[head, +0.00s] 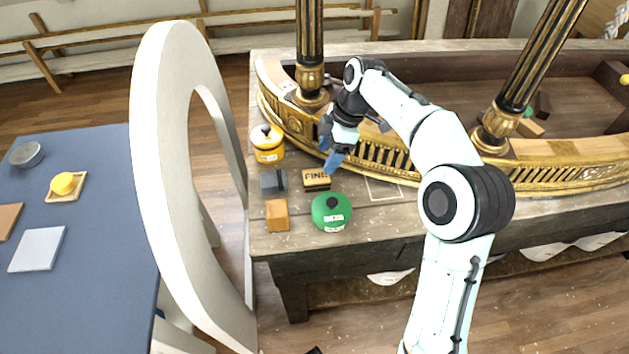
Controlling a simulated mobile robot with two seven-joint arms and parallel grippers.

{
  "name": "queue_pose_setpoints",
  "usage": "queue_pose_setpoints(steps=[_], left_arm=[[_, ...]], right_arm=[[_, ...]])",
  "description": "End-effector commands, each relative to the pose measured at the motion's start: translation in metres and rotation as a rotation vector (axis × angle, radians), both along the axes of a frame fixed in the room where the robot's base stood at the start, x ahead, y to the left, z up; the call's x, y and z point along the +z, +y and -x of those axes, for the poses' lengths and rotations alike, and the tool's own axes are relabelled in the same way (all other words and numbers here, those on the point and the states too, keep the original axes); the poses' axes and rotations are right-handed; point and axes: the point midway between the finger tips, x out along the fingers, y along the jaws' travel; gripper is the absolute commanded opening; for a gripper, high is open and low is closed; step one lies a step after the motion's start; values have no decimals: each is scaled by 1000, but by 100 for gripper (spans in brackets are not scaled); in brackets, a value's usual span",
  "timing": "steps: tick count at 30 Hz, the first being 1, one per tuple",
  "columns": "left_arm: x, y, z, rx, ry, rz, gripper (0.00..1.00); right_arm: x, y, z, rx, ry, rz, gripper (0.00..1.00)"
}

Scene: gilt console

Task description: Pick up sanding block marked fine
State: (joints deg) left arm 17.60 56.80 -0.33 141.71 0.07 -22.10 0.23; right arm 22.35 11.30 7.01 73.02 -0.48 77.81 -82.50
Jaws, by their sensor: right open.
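The sanding block marked fine (316,180) is a small block with a dark, lettered label, lying on the wooden bench (370,228). My right gripper (331,152) is open and empty. It hangs just behind and slightly right of the block in the picture, in front of the gilt rail, with its blue fingers apart from the block. My left gripper is not in view.
A dark block (273,181), an orange-brown block (277,215), a green round container (331,212) and a yellow one (267,143) stand close around. The gilt railing (385,158) and black-gold columns (310,45) rise behind.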

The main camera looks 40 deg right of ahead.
Motion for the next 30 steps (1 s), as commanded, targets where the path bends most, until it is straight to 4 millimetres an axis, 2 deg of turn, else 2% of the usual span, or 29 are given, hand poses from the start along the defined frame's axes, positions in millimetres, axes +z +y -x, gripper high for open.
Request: queue_pose_setpoints(steps=[3,11,18,22,28,29,30], left_arm=[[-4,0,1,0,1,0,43],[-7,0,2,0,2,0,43],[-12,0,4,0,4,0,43],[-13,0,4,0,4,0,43],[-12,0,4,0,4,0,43],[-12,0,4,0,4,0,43],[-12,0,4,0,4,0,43]], right_arm=[[-19,5,-2,1,2,-1,66],[-39,11,-5,2,2,-1,66],[-73,20,-10,2,3,0,66],[-80,22,-11,1,1,0,66],[-80,22,-12,1,0,0,66],[-80,22,-12,1,0,0,59],[-80,22,-12,1,0,0,46]])
